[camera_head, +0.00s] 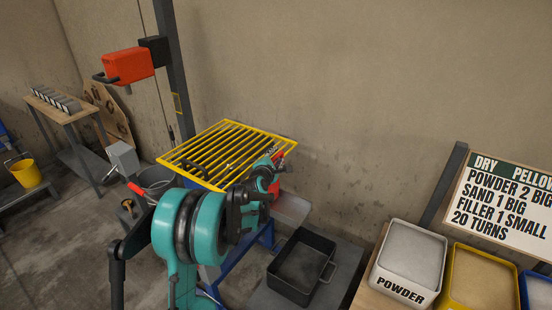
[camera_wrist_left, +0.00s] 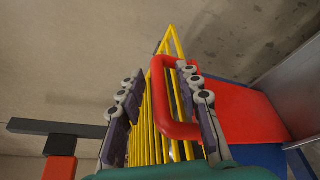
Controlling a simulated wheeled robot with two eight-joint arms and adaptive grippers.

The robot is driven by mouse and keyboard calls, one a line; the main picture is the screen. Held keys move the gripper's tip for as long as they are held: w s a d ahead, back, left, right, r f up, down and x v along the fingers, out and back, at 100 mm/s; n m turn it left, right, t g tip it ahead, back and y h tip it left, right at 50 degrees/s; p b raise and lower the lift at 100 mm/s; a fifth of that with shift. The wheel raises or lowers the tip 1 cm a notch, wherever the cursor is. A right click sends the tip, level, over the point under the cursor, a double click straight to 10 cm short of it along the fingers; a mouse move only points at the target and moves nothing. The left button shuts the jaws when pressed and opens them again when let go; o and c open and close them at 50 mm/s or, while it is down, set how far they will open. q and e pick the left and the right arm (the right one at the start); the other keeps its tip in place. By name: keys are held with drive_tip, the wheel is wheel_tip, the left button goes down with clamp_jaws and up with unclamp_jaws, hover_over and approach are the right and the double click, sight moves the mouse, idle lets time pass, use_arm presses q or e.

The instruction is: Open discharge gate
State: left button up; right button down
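A red discharge gate with a U-shaped handle shows in the left wrist view: the handle (camera_wrist_left: 161,97) stands out from a broad red plate (camera_wrist_left: 245,112). In the head view, red parts of the gate (camera_head: 274,188) show below the right corner of the yellow grate, partly hidden by my gripper. My left gripper (camera_head: 268,168) is at the gate. In the wrist view its fingers (camera_wrist_left: 160,105) are apart, with the handle's outer bar in the gap between them. I see no clear contact on both sides. My right gripper is in neither view.
The yellow grate (camera_head: 228,152) lies just behind my gripper. A dark tray (camera_head: 300,268) stands on a low platform below right. Powder (camera_head: 408,262) and yellow (camera_head: 480,280) bins stand at right. A red box (camera_head: 128,66) is mounted by the post (camera_head: 174,70).

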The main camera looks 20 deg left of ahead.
use_arm(q)
clamp_jaws()
wheel_tip(320, 180, up, 6)
drive_tip(key=p, duration=0.3)
drive_tip(key=shift+p, duration=0.3)
unclamp_jaws()
drive_tip(key=shift+f, duration=0.15)
drive_tip(key=shift+s, duration=0.1)
drive_tip(key=v, duration=1.2)
